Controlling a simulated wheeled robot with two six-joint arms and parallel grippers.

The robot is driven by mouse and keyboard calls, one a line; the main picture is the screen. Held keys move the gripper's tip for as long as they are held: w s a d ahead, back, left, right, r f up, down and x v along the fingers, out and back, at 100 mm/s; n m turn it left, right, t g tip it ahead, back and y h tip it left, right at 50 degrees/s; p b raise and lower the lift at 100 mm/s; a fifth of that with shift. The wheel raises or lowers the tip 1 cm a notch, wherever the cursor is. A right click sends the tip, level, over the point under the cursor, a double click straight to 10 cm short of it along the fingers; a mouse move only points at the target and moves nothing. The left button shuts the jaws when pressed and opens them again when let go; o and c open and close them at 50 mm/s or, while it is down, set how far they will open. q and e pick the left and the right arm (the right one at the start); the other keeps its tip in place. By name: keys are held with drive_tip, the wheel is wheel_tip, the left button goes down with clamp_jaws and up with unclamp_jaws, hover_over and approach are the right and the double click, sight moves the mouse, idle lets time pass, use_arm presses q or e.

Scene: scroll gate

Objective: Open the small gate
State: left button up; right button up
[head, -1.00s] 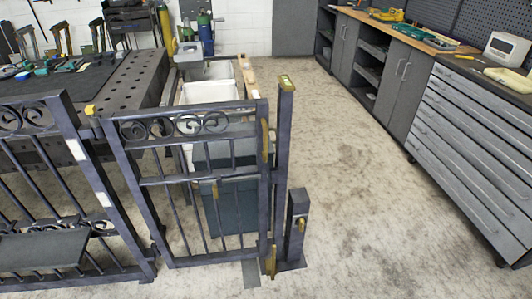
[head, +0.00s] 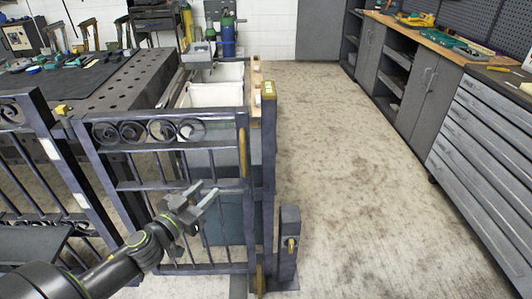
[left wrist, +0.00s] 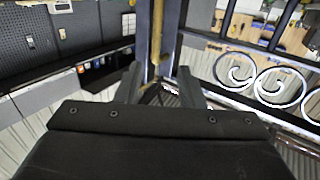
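The small gate (head: 178,183) is dark metal with scrollwork along its top. It stands in line with its tall latch post (head: 268,180) and looks closed. A brass upright handle (head: 242,145) is on its right edge, and also shows in the left wrist view (left wrist: 157,38). The gate's scrolls (left wrist: 278,85) are at right there. My left gripper (head: 207,193) is in front of the gate's middle, left of and below the handle in the picture. Its fingers (left wrist: 160,90) are apart with nothing between them. My right gripper is not in view.
A short post (head: 289,245) with a brass fitting stands right of the latch post. A fence panel (head: 45,150) is at left. Behind the gate are a perforated workbench (head: 120,90) and white bins (head: 215,95). Open floor (head: 350,170) lies at right, before grey drawers (head: 485,150).

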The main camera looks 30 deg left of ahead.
use_arm(q)
drive_tip(key=p, duration=0.9)
approach(242, 156)
drive_tip(key=w, duration=0.2)
drive_tip(key=w+p, duration=0.1)
drive_tip(key=w, duration=0.6)
drive_tip(key=shift+w+d+f, duration=0.1)
drive_tip(key=shift+w+f, duration=0.05)
drive_tip(key=shift+w, duration=0.75)
clamp_jaws()
